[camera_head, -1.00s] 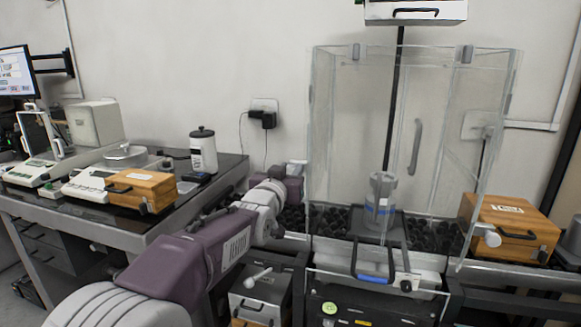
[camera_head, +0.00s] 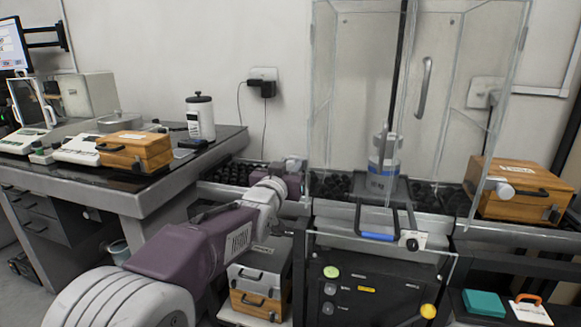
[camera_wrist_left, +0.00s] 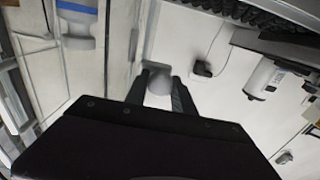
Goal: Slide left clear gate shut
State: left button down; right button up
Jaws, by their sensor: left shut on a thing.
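A clear-walled enclosure (camera_head: 462,70) stands on a dark bench. Its left clear side (camera_head: 319,110) is seen nearly edge-on, and I cannot tell how far the gate there stands open. My left arm reaches to the left side of the enclosure, with my left gripper (camera_head: 295,165) small and partly hidden. In the left wrist view my left gripper (camera_wrist_left: 158,92) is shut on a round grey knob (camera_wrist_left: 160,83), beside a clear panel edge. A clear container with a blue band (camera_head: 384,165) stands inside; it also shows in the left wrist view (camera_wrist_left: 76,22). My right gripper is out of view.
A wooden case (camera_head: 520,190) sits right of the enclosure, near a pale knob (camera_head: 496,187). A side table (camera_head: 150,195) at left holds instruments, another wooden case (camera_head: 135,150) and a white bottle (camera_head: 200,118). Stacked cases (camera_head: 258,280) stand below my left arm.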

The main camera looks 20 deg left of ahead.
pick_arm(q)
jog(key=c, duration=1.4)
grip_release()
jog(key=shift+f, duration=0.45)
jog(key=shift+o, duration=0.2)
jog(key=shift+r, duration=0.1)
jog(key=shift+s+r, duration=0.1)
jog(key=shift+s, duration=0.4)
jog(key=s+p, duration=0.2)
jog(key=s, duration=0.6)
jog(key=shift+a, duration=0.15)
